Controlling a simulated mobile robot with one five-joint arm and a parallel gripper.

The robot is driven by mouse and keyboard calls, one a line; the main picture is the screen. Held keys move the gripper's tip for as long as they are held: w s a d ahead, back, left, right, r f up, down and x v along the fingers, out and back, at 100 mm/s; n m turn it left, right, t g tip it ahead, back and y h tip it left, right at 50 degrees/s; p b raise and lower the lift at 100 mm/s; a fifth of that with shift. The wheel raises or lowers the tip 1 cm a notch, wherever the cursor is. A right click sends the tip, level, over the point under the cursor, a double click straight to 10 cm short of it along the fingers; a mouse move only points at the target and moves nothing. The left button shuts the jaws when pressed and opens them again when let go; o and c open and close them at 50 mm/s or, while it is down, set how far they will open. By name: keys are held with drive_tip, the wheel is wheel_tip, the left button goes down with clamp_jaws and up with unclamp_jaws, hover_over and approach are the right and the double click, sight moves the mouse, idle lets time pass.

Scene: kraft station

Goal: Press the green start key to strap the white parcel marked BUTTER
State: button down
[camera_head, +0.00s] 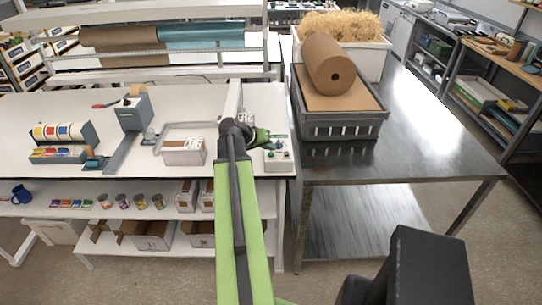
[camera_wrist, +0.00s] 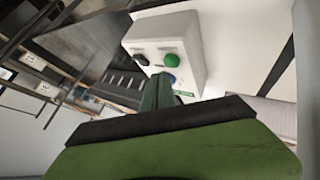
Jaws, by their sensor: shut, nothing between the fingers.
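A white control box (camera_head: 278,158) stands at the right end of the white bench. In the wrist view the box (camera_wrist: 185,32) fills the upper middle and carries a round green key (camera_wrist: 172,60), a black knob (camera_wrist: 140,59) and a blue button (camera_wrist: 170,78). My gripper (camera_wrist: 160,84) is shut and empty, its tips close below the green key and beside the blue button. I cannot tell whether they touch the box. In the head view my gripper (camera_head: 262,137) is at the box's upper left. A white parcel (camera_head: 184,154) with a brown patch sits left of it; its marking is too small to read.
A grey crate (camera_head: 343,128) with a brown paper roll (camera_head: 328,64) stands on the steel table at right. A tape dispenser (camera_head: 60,140) and a grey device (camera_head: 132,112) stand on the bench at left. The bench front between them is mostly clear.

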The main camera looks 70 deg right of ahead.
sight(269, 155)
drive_tip(key=shift+w+f+b, duration=0.15)
drive_tip(key=shift+f+b, duration=0.3)
drive_tip(key=shift+f+b, duration=0.45)
idle(0.5)
drive_tip(key=shift+r, duration=0.1)
drive_tip(key=shift+r+p, duration=0.85)
drive_tip(key=shift+p, duration=0.05)
wheel_tip(269, 155, up, 5)
drive_tip(key=p, duration=0.5)
drive_tip(key=shift+f, duration=0.15)
